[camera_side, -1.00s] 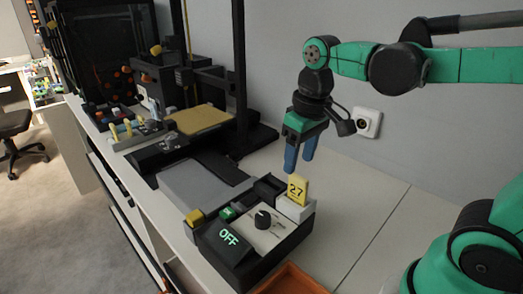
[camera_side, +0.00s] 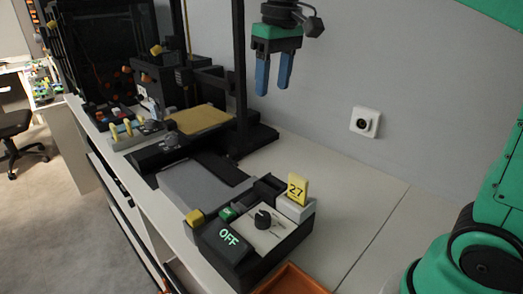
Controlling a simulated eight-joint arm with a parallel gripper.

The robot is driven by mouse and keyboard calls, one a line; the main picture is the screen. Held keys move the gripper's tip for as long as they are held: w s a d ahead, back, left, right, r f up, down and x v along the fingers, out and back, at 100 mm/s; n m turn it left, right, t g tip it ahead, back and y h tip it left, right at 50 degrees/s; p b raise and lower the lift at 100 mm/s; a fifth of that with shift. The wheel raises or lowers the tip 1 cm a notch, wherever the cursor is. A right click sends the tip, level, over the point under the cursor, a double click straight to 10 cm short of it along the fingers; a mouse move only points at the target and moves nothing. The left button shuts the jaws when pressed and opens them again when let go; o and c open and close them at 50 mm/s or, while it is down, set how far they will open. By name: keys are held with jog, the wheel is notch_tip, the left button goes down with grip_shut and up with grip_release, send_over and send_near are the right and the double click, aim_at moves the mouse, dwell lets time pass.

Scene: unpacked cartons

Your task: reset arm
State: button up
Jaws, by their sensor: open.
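My gripper (camera_side: 273,88) shows at the top of the side view, green with two blue fingers pointing down. The fingers are apart with nothing between them. It hangs in the air in front of the grey wall, touching nothing. My upper arm links run out of the top of the view.
Below stands a black control box with an OFF panel (camera_side: 228,240), a black knob (camera_side: 263,219) and a yellow 27 tag (camera_side: 298,188). An orange tray (camera_side: 292,280) sits in front. A black frame machine with a yellow plate (camera_side: 200,119) stands left. The white table's right side (camera_side: 350,205) is clear.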

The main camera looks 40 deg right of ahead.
notch_tip(320, 180, down, 8)
jog(key=shift+f, duration=0.15)
dwell(0.3)
dwell(1.1)
